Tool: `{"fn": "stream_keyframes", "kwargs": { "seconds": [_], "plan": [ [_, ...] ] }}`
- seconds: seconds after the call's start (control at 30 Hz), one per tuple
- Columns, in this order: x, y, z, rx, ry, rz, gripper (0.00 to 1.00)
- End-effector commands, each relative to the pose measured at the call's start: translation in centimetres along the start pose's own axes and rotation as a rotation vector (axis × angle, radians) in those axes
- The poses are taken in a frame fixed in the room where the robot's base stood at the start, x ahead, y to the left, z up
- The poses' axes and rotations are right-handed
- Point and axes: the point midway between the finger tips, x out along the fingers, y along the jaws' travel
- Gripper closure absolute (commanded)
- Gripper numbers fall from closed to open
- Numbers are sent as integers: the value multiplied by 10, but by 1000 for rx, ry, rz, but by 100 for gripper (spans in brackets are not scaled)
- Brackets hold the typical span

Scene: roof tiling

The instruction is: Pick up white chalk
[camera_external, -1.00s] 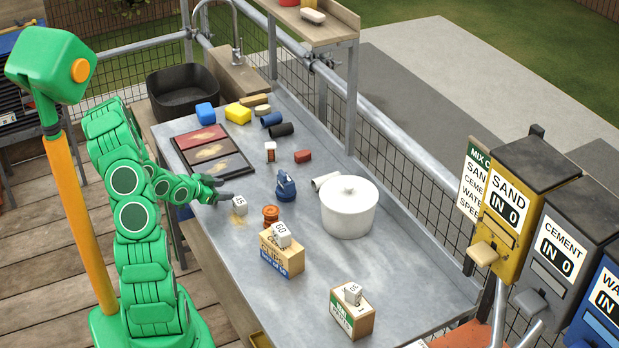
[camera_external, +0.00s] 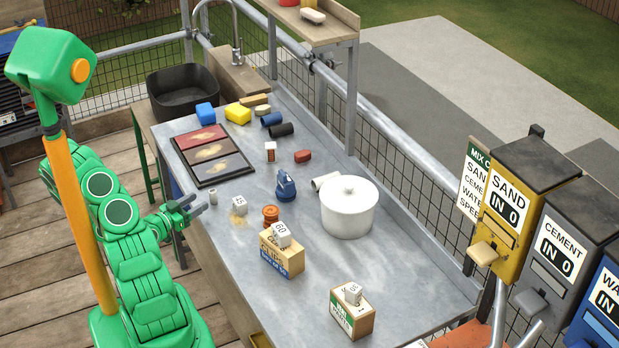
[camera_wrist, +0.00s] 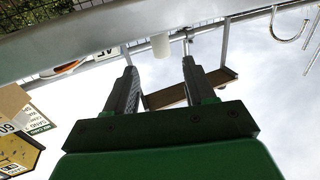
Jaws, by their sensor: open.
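The white chalk (camera_external: 213,197) is a small pale upright cylinder near the left edge of the metal worktop. My gripper (camera_external: 192,207) is just left of it, apart from it, at the worktop's edge. In the wrist view the picture looks upside down. There the chalk (camera_wrist: 161,46) shows beyond the fingertips, in line with the gap between them. My gripper (camera_wrist: 159,72) is open there, with nothing between its fingers.
A numbered white cube (camera_external: 239,205) stands close to the chalk's right on sandy powder. An orange spool (camera_external: 271,213), a blue tool (camera_external: 286,187) and a tray of colour panels (camera_external: 236,169) are nearby. A white lidded pot (camera_external: 348,212) stands farther right.

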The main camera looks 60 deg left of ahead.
Motion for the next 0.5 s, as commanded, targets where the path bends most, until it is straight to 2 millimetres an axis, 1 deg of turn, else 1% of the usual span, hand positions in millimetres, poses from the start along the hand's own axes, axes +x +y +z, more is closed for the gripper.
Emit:
{"fn": "stream_keyframes", "kwargs": {
  "seconds": [0.17, 0.5],
  "plan": [
    [4, 0, -1, -2, 9, -2, 46],
    [24, 0, 0, -2, 6, -1, 46]
  ]
}}
